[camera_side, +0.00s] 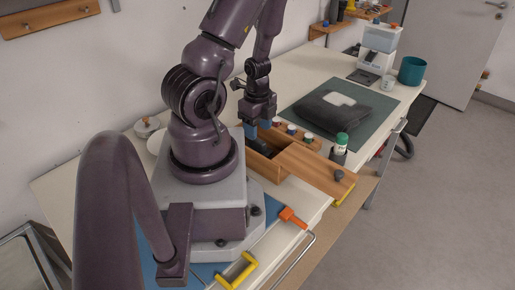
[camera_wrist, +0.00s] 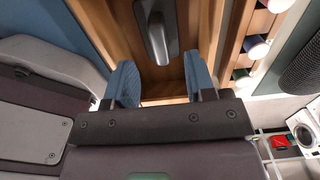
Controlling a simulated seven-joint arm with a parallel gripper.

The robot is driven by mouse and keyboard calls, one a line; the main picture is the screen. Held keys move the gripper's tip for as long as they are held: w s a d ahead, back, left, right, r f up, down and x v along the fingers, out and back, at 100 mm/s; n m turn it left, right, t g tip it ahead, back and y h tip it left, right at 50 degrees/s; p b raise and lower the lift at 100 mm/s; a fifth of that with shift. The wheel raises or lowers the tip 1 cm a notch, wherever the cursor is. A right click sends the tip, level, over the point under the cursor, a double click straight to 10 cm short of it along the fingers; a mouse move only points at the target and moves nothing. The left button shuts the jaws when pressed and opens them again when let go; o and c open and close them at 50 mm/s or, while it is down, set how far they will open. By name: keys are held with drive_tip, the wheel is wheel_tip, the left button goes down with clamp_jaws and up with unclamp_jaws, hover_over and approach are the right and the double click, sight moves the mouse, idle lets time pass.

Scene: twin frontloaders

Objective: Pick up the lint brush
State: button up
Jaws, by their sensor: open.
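A dark grey object with a rounded lighter grey handle, which looks like the lint brush (camera_wrist: 158,38), lies in a wooden box (camera_side: 262,167). In the side view it is a dark shape (camera_side: 262,147) inside the box, partly hidden by the walls. My gripper (camera_side: 264,127) is above the box, pointing down. In the wrist view my gripper (camera_wrist: 161,80) is open and empty, its blue fingers spread to either side of the handle's line. The handle's end appears just beyond the fingertips, apart from them.
A dark folded garment (camera_side: 333,108) lies on a green mat (camera_side: 375,125).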

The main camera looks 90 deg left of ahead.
sight(258, 146)
drive_tip(key=shift+f, duration=2.6)
drive_tip(key=shift+c, duration=0.2)
clamp_jaws()
